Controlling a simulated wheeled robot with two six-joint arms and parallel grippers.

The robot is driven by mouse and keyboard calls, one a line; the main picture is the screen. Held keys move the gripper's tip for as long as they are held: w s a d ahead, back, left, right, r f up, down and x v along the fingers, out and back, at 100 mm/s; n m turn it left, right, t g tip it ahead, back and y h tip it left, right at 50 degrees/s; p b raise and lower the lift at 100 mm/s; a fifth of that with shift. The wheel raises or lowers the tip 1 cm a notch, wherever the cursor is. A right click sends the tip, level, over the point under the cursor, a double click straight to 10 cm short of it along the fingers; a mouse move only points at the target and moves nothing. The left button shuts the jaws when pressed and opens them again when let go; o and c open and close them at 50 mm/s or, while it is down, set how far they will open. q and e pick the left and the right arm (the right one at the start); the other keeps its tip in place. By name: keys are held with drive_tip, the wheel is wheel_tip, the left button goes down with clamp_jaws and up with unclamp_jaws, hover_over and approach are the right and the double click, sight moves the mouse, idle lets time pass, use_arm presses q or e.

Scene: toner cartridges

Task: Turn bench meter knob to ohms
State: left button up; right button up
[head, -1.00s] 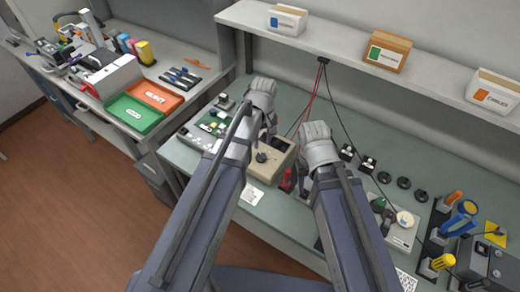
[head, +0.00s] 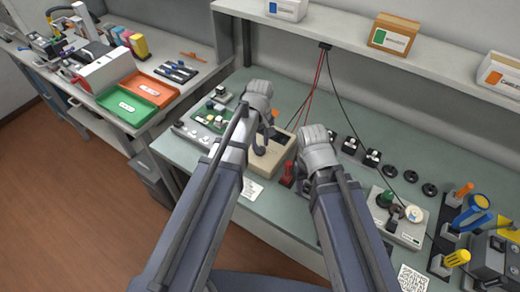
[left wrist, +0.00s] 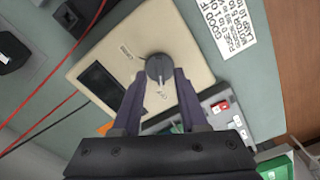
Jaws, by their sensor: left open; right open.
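The bench meter (head: 279,154) is a beige box near the middle of the green bench; in the left wrist view its face (left wrist: 185,30) fills the upper middle, with a dark display (left wrist: 101,88). Its round dark grey knob (left wrist: 159,67) has a light pointer mark toward the bottom of the view. My left gripper (head: 259,148) is over the meter and hides most of the knob in the head view. In the left wrist view its open fingers (left wrist: 160,82) stand either side of the knob; contact is unclear. My right gripper (head: 304,184) is open and empty, right of the meter.
A circuit board (head: 207,118) lies left of the meter and a red tool (head: 287,174) stands right of it. Red and black leads hang behind. A printed card (left wrist: 226,27) lies near the meter. Further right are black discs and a grey unit (head: 410,232).

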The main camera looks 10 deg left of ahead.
use_arm(q)
drive_tip(key=shift+f, duration=0.5)
drive_tip(key=shift+c, duration=0.3)
clamp_jaws()
